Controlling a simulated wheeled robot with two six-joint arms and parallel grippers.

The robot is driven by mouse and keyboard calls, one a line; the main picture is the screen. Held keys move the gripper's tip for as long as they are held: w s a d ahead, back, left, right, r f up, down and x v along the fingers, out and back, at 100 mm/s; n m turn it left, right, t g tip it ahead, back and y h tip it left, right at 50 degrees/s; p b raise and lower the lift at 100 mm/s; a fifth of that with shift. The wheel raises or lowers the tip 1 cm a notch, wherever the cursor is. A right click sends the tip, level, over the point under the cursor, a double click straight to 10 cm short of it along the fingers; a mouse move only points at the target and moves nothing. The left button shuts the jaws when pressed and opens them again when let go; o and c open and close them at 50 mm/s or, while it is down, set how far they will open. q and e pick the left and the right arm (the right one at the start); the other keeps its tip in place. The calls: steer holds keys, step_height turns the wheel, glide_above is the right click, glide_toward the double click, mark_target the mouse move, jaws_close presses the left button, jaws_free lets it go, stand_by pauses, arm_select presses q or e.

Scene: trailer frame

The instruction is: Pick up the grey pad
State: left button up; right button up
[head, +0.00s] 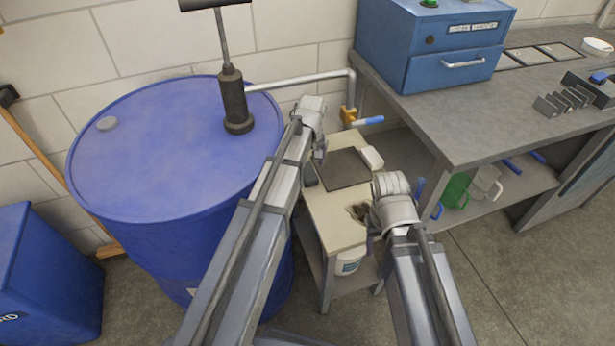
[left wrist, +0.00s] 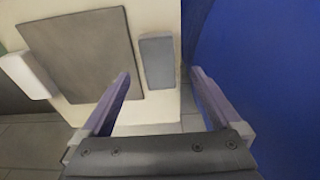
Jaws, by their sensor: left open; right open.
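The grey pad (left wrist: 156,62) is a small rounded block lying flat on the pale top of a small cart, beside a dark square mat (left wrist: 85,55). In the left wrist view my left gripper (left wrist: 160,82) is open, its fingers apart on either side of the pad's near end, with nothing held. In the head view my left gripper (head: 316,160) hangs over the left edge of the cart top and the pad (head: 310,177) is partly hidden by it. My right gripper (head: 364,216) is open over the cart's front right part, mostly hidden behind its own wrist.
A white block (head: 372,157) lies at the mat's right edge. A large blue drum (head: 150,150) with a pump stands close left of the cart (head: 335,220). A workbench (head: 450,110) with a blue cabinet (head: 430,45) is at the right.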

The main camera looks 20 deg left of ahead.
mark_target(308, 171)
arm_select(q)
steer(key=f+b, duration=0.2)
steer(key=f, duration=0.1)
steer(key=f+b, duration=0.1)
steer(key=shift+w+a+f+b, duration=0.15)
steer(key=shift+w+f+b, duration=0.1)
steer(key=shift+w+b, duration=0.15)
steer(key=shift+r, duration=0.1)
steer(key=c, duration=1.4)
